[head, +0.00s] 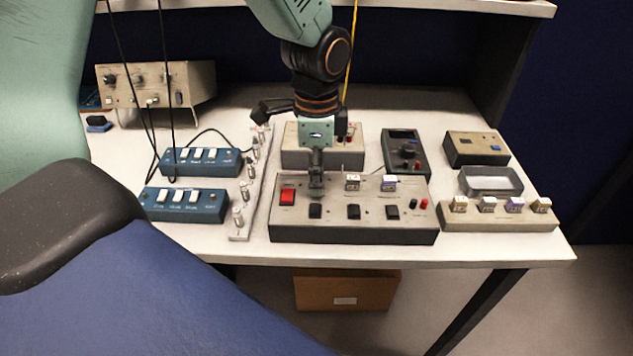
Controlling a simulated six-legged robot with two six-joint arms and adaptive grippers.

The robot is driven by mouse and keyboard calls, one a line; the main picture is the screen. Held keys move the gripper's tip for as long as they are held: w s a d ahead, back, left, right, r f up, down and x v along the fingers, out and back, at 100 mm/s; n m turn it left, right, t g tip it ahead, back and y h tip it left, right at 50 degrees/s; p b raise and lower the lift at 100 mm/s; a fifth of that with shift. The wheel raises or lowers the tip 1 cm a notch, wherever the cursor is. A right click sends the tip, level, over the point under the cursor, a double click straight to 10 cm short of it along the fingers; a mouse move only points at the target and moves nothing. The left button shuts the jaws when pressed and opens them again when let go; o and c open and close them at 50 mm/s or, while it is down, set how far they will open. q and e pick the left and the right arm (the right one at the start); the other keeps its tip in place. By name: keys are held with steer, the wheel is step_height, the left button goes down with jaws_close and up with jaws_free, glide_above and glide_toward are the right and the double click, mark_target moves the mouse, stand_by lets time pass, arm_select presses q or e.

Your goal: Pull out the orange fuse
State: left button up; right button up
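The grey fuse panel (333,213) stands at the front middle of the table. It has a red switch (287,197) at its left and several black switches along its front. Two block fuses stand up from its top, one pale (353,182) and one purple-topped (389,182). My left gripper (316,188) points straight down at the panel, left of the pale fuse, with its fingertips at the panel's top. It hides that spot, and I cannot tell whether a fuse is between the fingers. No orange fuse can be made out. My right gripper is out of view.
A rack (498,219) with several block fuses stands at the right, before a grey tray (491,181). Blue switch boxes (186,205) and a connector strip (239,223) lie left. A dark meter (404,153) and a grey box (293,150) stand behind the panel.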

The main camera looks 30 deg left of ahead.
arm_select(q)
jaws_close()
steer(key=shift+r, duration=0.2)
stand_by(0.5)
steer(key=shift+r+p, duration=2.85)
steer(key=shift+p, duration=1)
